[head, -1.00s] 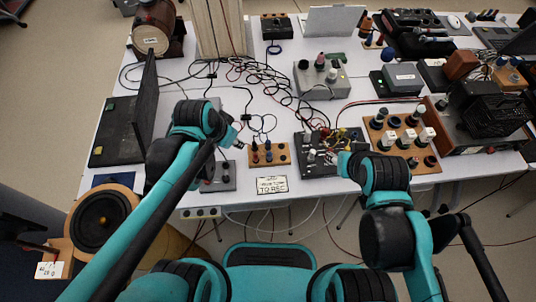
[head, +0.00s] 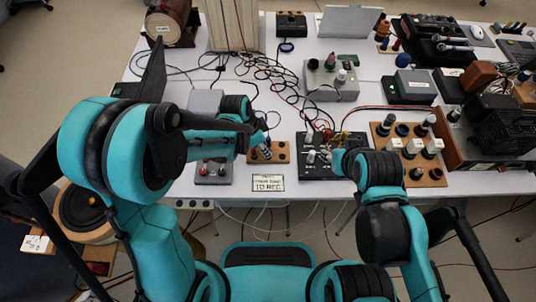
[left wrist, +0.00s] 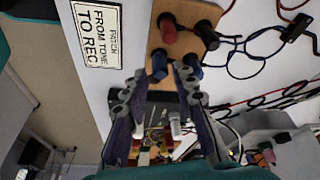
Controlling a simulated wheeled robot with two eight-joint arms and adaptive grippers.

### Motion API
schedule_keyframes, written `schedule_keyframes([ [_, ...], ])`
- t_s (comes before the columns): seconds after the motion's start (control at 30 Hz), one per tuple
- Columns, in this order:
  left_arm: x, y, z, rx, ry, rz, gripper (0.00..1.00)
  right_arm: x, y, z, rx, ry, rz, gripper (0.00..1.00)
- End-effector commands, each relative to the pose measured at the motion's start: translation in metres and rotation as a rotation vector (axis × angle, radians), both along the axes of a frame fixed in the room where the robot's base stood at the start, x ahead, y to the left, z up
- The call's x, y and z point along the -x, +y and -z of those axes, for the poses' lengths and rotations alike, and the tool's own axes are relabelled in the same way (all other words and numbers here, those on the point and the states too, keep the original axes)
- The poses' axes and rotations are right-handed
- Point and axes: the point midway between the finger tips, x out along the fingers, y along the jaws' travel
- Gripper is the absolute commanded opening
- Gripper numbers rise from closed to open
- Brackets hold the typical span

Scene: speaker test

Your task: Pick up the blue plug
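A wooden block (head: 282,157) with plugs stands near the table's front edge. In the left wrist view it carries a red plug (left wrist: 167,27), a black plug (left wrist: 208,35) and blue plugs (left wrist: 159,66). One blue plug (left wrist: 190,62) is partly behind a fingertip. My left gripper (left wrist: 163,80) has its fingers apart, with the tips close to the blue plugs; I cannot tell whether they touch. In the head view my left gripper (head: 264,143) is over the block and hides part of it. My right gripper (head: 337,160) is beside the black patch box (head: 318,170), its fingers too small to read.
A label card (head: 268,183) lies in front of the block. A small grey box (head: 213,172) with knobs is to its left. Tangled cables (head: 270,78) cover the table's middle. A wooden panel (head: 436,182) with several knobs stands to the right.

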Motion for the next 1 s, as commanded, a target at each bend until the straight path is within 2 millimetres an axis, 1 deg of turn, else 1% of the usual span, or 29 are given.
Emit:
schedule_keyframes([
  [0.03, -0.002, -0.005, 0.011, 0.0, -0.001, 0.002, 0.27, 0.0, 0.0, 0.009, 0.0, 0.0, 0.0, 0.4],
  [0.1, -0.004, -0.01, 0.022, 0.0, -0.001, 0.002, 0.27, 0.0, 0.0, 0.015, 0.0, 0.0, 0.0, 0.4],
  [0.23, -0.005, -0.013, 0.034, 0.001, -0.001, 0.0, 0.27, 0.0, 0.0, 0.02, 0.0, 0.0, 0.0, 0.4],
  [0.43, -0.005, -0.013, 0.032, -0.001, -0.001, -0.002, 0.27, 0.0, 0.0, 0.018, 0.0, 0.0, 0.0, 0.4],
  [0.47, -0.005, -0.013, 0.032, -0.001, -0.001, -0.002, 0.22, 0.0, 0.0, 0.018, 0.0, 0.0, 0.0, 0.4],
  [0.5, -0.006, -0.013, 0.032, -0.001, -0.001, -0.002, 0.11, 0.0, 0.0, 0.018, 0.0, 0.0, 0.0, 0.4],
  [0.53, -0.006, -0.013, 0.032, -0.001, -0.001, -0.002, 0.03, 0.0, 0.0, 0.018, 0.0, 0.0, 0.0, 0.4],
  [0.57, -0.006, -0.013, 0.032, -0.001, -0.001, -0.002, 0.0, 0.0, 0.0, 0.018, 0.0, 0.0, 0.0, 0.4],
  [0.87, -0.006, -0.013, 0.032, -0.001, -0.001, -0.002, 0.0, 0.0, 0.0, 0.018, 0.0, 0.0, 0.0, 0.4],
  [1.0, -0.005, -0.013, 0.027, -0.001, -0.001, -0.002, 0.0, 0.0, 0.0, 0.015, 0.0, 0.0, 0.0, 0.4],
])
